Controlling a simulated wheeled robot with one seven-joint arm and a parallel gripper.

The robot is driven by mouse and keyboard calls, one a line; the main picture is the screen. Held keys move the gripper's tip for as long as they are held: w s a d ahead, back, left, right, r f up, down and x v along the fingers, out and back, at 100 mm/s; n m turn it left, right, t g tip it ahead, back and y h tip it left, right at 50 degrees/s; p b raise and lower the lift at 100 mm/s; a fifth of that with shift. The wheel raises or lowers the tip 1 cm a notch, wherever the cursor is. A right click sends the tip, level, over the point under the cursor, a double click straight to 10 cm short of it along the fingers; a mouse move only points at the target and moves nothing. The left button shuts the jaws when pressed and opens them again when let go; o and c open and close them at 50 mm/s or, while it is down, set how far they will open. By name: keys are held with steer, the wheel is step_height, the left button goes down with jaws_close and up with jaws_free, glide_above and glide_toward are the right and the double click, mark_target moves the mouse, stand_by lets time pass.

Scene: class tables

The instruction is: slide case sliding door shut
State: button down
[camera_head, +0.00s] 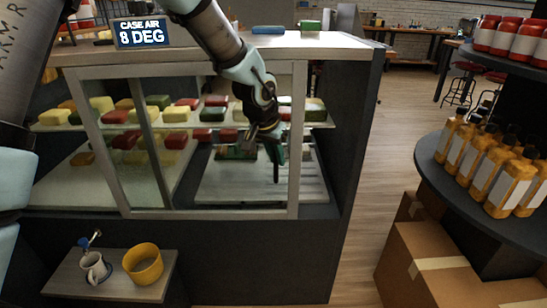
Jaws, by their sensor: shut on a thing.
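The display case (335,180) stands ahead, with a pale metal front frame and glass. I cannot tell exactly how far the door stands open. My gripper (276,150) is at the front right part of the case, just left of the right stile. A dark upright bar (276,172), which looks like the door handle, shows at its fingertips. The gripper is shut on it, though the fingers and the contact are partly hidden.
Coloured blocks sit on the case's upper shelf (50,127). A round dark shelf with bottles (480,165) and cardboard boxes (430,255) stand right. Open floor lies between.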

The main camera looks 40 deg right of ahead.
steer(key=s+d+b, duration=0.3)
steer(key=s+d, duration=0.6)
steer(key=d, duration=0.2)
steer(key=shift+s+d, duration=0.3)
steer(key=shift+d, duration=0.1)
steer(key=c, duration=0.8)
jaws_free()
steer(key=shift+c, duration=0.2)
steer(key=shift+a, duration=0.1)
steer(key=b+v, duration=0.1)
steer(key=v, duration=0.9)
steer(key=shift+a+r+b, duration=0.15)
steer(key=shift+r+b, duration=0.2)
